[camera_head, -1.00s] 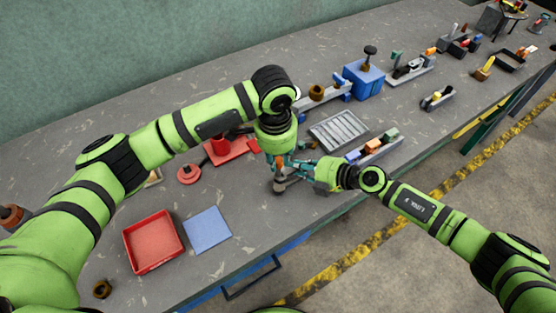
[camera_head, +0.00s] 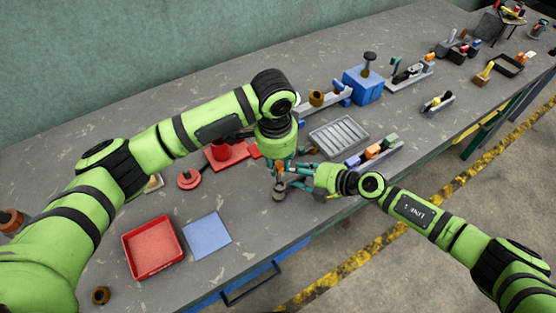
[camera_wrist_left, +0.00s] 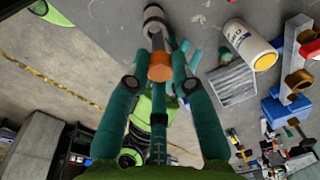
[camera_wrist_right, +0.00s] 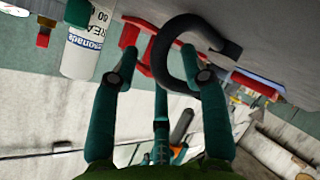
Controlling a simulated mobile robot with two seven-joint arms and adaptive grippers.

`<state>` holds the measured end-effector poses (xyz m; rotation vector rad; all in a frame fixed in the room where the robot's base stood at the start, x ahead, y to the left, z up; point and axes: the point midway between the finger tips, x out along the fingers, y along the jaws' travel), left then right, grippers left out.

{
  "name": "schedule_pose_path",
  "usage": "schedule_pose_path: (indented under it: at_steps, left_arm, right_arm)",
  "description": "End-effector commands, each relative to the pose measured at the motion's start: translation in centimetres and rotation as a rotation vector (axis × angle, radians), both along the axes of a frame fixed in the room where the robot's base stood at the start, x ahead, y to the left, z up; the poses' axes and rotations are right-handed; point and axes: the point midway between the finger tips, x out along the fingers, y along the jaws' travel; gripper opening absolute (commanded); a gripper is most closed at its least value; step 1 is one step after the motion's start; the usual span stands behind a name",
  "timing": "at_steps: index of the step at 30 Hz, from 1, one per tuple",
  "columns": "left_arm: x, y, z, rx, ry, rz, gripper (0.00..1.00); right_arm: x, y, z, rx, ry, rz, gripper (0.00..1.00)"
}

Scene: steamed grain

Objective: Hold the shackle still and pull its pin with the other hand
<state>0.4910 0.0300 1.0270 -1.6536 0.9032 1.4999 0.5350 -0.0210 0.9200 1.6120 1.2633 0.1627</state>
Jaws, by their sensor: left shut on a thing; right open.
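The shackle (camera_head: 279,190) stands near the bench's front edge, a grey piece with an orange part (camera_head: 279,168) above it. My left gripper (camera_head: 278,160) comes down from above and is shut on the shackle. In the left wrist view the orange part (camera_wrist_left: 160,68) lies between its fingers, with a grey shaft leading to a pale end. I cannot tell pin from body there. My right gripper (camera_head: 292,182) is open beside the shackle. In the right wrist view a dark curved bow (camera_wrist_right: 167,50) passes by its fingers; contact is unclear.
A red tray (camera_head: 152,247) and a blue mat (camera_head: 207,233) lie to the left. A grey slatted tray (camera_head: 339,136), small coloured blocks (camera_head: 373,152) and a blue box (camera_head: 363,84) stand to the right. A bottle (camera_wrist_right: 85,40) stands close by.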

Motion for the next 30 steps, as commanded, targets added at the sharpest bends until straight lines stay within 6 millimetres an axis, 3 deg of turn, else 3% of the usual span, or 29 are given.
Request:
schedule_pose_path:
  at_steps: [8, 21, 30]
  left_arm:
    - [0.0, 0.0, 0.0, -0.001, 0.000, 0.000, 0.00]
    - [0.0, 0.0, 0.0, -0.001, 0.000, 0.000, 0.00]
    - [0.0, 0.0, 0.0, 0.000, 0.000, 0.000, 0.00]
  right_arm:
    - [-0.8, -1.7, 0.8, -0.004, -0.001, 0.000, 0.45]
    - [-4.6, -8.2, 4.6, -0.002, 0.002, -0.001, 0.45]
    - [-5.3, -9.3, 5.5, 0.001, 0.000, 0.001, 0.45]
